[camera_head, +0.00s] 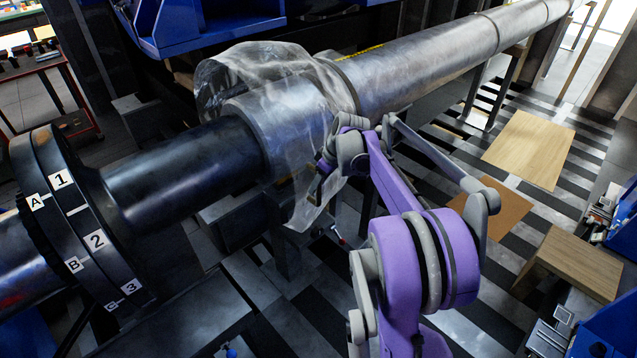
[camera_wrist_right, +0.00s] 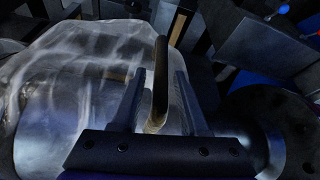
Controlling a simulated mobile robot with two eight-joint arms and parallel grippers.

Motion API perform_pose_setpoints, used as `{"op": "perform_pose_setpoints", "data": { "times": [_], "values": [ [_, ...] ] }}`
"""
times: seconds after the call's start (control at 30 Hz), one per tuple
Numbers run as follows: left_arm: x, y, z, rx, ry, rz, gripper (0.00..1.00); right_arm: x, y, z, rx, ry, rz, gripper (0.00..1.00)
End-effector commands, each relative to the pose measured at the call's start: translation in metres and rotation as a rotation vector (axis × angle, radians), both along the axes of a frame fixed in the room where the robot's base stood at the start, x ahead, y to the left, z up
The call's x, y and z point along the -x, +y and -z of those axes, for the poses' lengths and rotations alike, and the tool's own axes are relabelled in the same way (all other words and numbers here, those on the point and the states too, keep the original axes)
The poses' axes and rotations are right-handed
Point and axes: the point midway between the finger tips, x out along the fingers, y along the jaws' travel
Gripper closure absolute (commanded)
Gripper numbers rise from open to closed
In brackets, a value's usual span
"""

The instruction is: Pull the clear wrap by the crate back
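The clear wrap (camera_head: 285,85) is a crumpled transparent film around the big metal shaft, with a loose flap hanging below it. The blue crate (camera_head: 225,35) is behind and above it. My right gripper (camera_head: 324,178) is at the near side of the wrap, by the hanging film, and partly hidden by its own arm. In the right wrist view the wrap (camera_wrist_right: 70,85) fills the left side. There the gripper's two fingers (camera_wrist_right: 160,75) stand apart, with a tan, strip-like piece between them; a gap shows on both sides. Whether that piece belongs to the wrap is unclear. My left gripper is not in view.
The shaft (camera_head: 430,68) runs from lower left to upper right. A dark flange (camera_head: 75,225) with number and letter labels is at left. A wooden box (camera_head: 575,262) and a flat board (camera_head: 530,148) are on the striped floor at right. Blue bins (camera_head: 610,335) stand at the right edge.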

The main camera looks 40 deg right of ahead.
Motion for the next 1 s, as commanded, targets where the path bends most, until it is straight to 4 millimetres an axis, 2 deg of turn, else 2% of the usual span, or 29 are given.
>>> {"op": "perform_pose_setpoints", "data": {
  "times": [0.3,0.43,0.8,1.0],
  "values": [
    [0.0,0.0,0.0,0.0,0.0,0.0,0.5,0.0,0.0,-0.001,-0.001,0.0,0.0,0.48],
    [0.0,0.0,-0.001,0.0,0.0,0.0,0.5,0.004,-0.001,-0.009,-0.001,-0.001,0.001,0.48],
    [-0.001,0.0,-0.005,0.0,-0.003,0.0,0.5,0.03,-0.006,-0.075,-0.001,-0.001,0.002,0.48],
    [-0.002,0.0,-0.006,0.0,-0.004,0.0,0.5,0.039,-0.008,-0.096,0.0,0.0,0.0,0.48]
  ]
}}
